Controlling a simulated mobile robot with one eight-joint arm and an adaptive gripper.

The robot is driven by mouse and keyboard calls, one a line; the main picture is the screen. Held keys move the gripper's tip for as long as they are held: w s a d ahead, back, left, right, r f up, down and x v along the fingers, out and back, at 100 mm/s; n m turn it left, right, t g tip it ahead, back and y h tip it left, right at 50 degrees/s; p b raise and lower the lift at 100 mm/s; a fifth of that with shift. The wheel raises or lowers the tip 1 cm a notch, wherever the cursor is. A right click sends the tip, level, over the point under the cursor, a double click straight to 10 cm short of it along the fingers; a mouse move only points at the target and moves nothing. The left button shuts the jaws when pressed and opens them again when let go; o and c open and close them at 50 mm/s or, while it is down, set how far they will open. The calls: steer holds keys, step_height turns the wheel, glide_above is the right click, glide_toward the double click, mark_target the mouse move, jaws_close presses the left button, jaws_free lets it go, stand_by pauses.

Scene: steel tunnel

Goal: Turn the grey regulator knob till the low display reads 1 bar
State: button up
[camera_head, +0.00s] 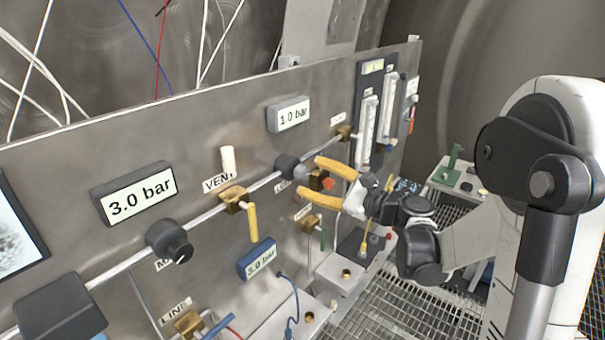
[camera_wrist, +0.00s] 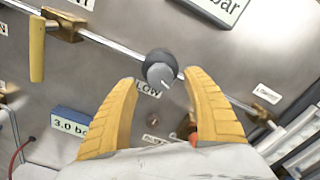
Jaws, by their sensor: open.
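The grey regulator knob (camera_wrist: 161,72) sits on the pipe, with a label reading LOW just below it in the wrist view. In the head view the knob (camera_head: 300,172) shows just left of my fingertips. The display above it (camera_head: 290,115) reads 1.0 bar; in the wrist view this display (camera_wrist: 222,8) is cut off at the top. My gripper (camera_wrist: 161,80) is open and empty, its two yellow fingers pointing at the panel on either side of the knob's lower part. I cannot tell whether they touch it. The gripper also shows in the head view (camera_head: 309,178).
Another display (camera_head: 138,195) reads 3.0 bar, above a black knob (camera_head: 170,242). A blue box (camera_head: 257,259) also reads 3.0 bar. A yellow-handled vent valve (camera_head: 236,200) is left of the gripper. Flow tubes (camera_head: 367,130) stand at the panel's right. Grating (camera_head: 385,310) covers the floor.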

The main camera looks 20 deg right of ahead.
steer(key=v, duration=0.8)
steer(key=shift+s+d, duration=0.1)
steer(key=s+a+f+n+g+h+b, duration=0.25)
steer(key=s+a+f+n+b, duration=0.2)
steer(key=f, duration=0.25)
steer(key=s+a+f+n+g+h+b, duration=0.1)
steer(key=s+a+f+n+g+b, duration=0.2)
steer(key=a+f+n+b, duration=0.4)
steer(key=s+d+f+n+g+h+b, duration=0.1)
steer(key=s+d+f+n+h+b, duration=0.1)
steer(key=s+f+n, duration=0.3)
steer(key=s+d+f+n+g+h+b, duration=0.1)
steer(key=s+d+f+n+h+b, duration=0.1)
steer(key=s+f+n+h+b, duration=0.3)
step_height(320, 180, down, 2)
steer(key=s, duration=0.2)
steer(key=shift+s+d, duration=0.35)
steer(key=shift+s, duration=0.05)
stand_by(1.2)
